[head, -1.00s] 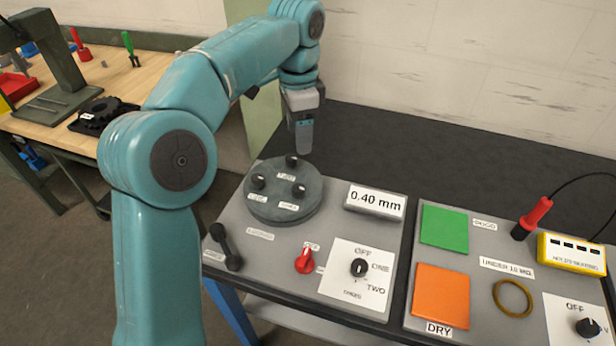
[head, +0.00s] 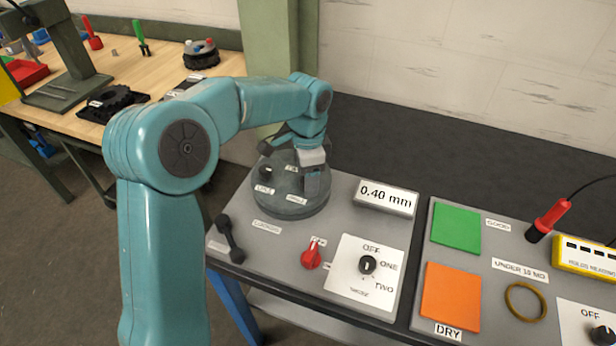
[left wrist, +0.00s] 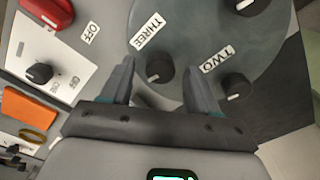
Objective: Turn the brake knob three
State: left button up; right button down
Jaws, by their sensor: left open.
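The brake knob three (left wrist: 160,68) is a small black knob with a white mark, beside a label reading THREE on a round grey disc (left wrist: 208,28). In the left wrist view it shows between the two fingers of my left gripper (head: 312,188), which is open and empty. Whether the fingers reach down around the knob or stop above it, I cannot tell. In the head view the gripper is low over the right part of the disc and hides knob three. Knob two (left wrist: 236,88) sits beside the right finger. My right gripper is not in view.
A red knob (head: 311,256), a OFF/ONE/TWO dial (head: 367,265) and a black handle (head: 229,240) are in front of the disc. A 0.40 mm display (head: 386,199) stands to its right. Green (head: 456,228) and orange (head: 450,295) pads lie further right.

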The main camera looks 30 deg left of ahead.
pick_arm(q)
jog(key=shift+d+f, duration=0.1)
jog(key=shift+f, duration=0.25)
jog(key=c, duration=1)
jog(key=shift+c, duration=0.2)
jog(key=shift+n, duration=0.3)
jog(key=n, duration=0.3)
jog(key=shift+w, duration=0.1)
jog(key=shift+r+n, duration=0.1)
jog(key=shift+n, duration=1.9)
jog(key=shift+w, duration=0.1)
jog(key=shift+a, duration=0.2)
